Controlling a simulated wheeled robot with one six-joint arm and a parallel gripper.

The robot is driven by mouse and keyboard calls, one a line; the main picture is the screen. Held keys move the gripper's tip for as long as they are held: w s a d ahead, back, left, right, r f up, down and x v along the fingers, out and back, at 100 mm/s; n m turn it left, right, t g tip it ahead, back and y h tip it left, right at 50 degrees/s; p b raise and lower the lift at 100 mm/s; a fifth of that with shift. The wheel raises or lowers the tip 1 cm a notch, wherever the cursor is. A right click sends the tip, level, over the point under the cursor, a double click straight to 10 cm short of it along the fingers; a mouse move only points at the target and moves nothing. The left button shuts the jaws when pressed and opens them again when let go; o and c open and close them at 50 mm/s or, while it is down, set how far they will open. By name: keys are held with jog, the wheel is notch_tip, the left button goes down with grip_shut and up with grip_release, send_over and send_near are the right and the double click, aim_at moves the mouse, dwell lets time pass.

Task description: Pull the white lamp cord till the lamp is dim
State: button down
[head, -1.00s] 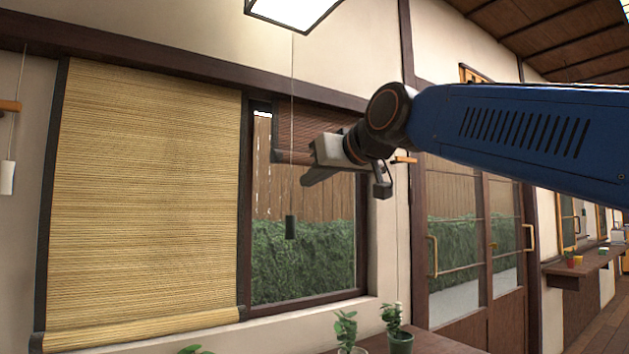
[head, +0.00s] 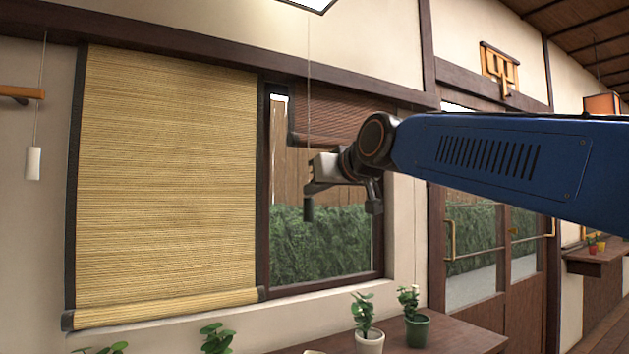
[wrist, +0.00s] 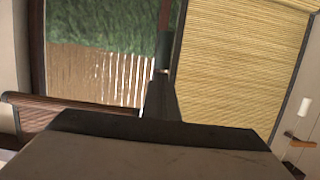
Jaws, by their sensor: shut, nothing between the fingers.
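The lamp (head: 305,3) shows only its lower edge at the top of the head view; its panel looks bright white. A thin cord (head: 308,85) hangs from it, ending in a dark cylindrical pull (head: 308,211). My gripper (head: 309,188) is shut and empty, its fingertips in line with the cord just above the pull. I cannot tell whether they touch. In the wrist view, the narrow shut fingers (wrist: 161,98) point at a dark cylinder, likely the pull (wrist: 162,57). A separate white pull (head: 34,163) hangs from a cord at the far left; it also shows in the wrist view (wrist: 303,107).
A lowered bamboo blind (head: 165,180) covers the left window. A mostly raised brown blind (head: 345,124) hangs behind my gripper. A wooden peg (head: 22,92) juts from the left wall. Potted plants (head: 369,338) stand on a ledge below. Open air surrounds the cord on its left.

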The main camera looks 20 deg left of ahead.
aim_at(311, 204)
jog(key=shift+f, duration=0.1)
jog(key=shift+f, duration=2.15)
jog(key=shift+r, duration=0.1)
jog(key=shift+r, duration=0.4)
jog(key=s+d+r, duration=0.6)
jog(key=d, duration=0.1)
jog(key=shift+s+d, duration=0.15)
jog(key=shift+d, duration=0.05)
jog(key=shift+d+f, duration=0.1)
